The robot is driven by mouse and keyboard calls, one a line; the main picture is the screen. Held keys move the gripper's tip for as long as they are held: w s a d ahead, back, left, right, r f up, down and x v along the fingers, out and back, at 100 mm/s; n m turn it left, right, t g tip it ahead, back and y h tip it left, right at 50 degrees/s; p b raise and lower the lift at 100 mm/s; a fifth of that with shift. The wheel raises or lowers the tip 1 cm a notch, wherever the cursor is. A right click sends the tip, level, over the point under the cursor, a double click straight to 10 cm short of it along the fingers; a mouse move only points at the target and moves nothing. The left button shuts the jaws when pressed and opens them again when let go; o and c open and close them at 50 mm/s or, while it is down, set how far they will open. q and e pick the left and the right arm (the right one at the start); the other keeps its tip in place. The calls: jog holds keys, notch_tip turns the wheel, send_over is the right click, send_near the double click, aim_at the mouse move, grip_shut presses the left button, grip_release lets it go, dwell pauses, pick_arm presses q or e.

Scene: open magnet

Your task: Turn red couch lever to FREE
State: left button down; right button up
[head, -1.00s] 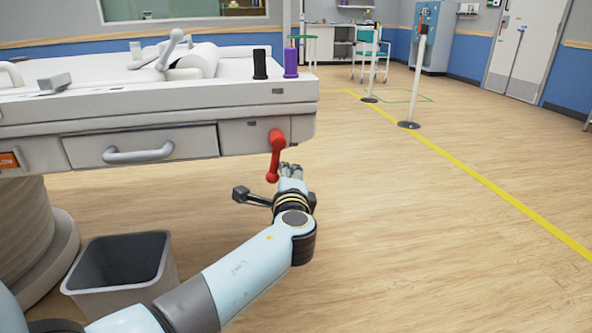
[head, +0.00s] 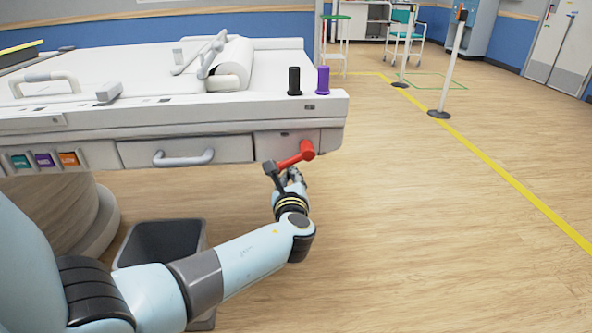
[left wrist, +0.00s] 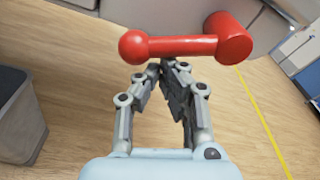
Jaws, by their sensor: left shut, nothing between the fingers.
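The red lever (head: 297,157) is on the front right corner of the white couch (head: 215,118). Its arm points left and slightly down from its round hub. In the left wrist view the lever (left wrist: 180,46) lies nearly level, hub at right and ball end at left. My left gripper (head: 293,173) is just under the lever, shut and empty. In the left wrist view its fingertips (left wrist: 169,63) meet right below the lever's arm; I cannot tell whether they touch it. No FREE marking is readable. My right gripper is out of view.
A grey bin (head: 160,240) stands on the floor below the couch, near my left arm. Black (head: 294,81) and purple (head: 323,80) knobs stand on the couch corner above the lever. The floor to the right is clear, with a yellow line and posts.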

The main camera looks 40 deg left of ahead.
aim_at(281, 169)
pick_arm(q)
jog(key=r+m+p, duration=0.1)
jog(key=s+a+r+m+p, duration=0.1)
jog(key=m+p, duration=0.1)
jog(key=shift+s+r, duration=0.15)
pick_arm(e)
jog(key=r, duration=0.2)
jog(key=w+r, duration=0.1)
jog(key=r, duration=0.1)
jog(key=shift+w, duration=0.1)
pick_arm(q)
jog(key=shift+a, duration=0.1)
